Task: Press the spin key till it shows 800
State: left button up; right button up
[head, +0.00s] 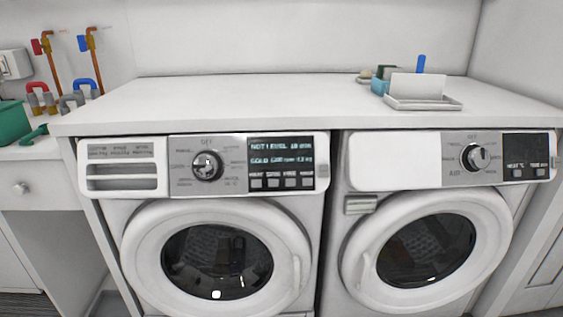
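The washing machine on the left has a control panel with a dark display (280,153) lit with two lines of pale text. The top line seems to read "NOT LEVEL" and a time. The lower line seems to start with "COLD", and the spin figure in it is too small to read surely. A row of several small grey keys (281,183) sits just under the text. Their labels are too blurred to tell which is the spin key. A round dial (207,166) is left of the display. Neither of my grippers is in view.
A second machine (427,245) on the right has its own dial (475,157) and small display (525,158). Both round doors look shut. A white counter (240,95) overhangs both; a tray (424,104) sits on it at right. The space before the panels looks clear.

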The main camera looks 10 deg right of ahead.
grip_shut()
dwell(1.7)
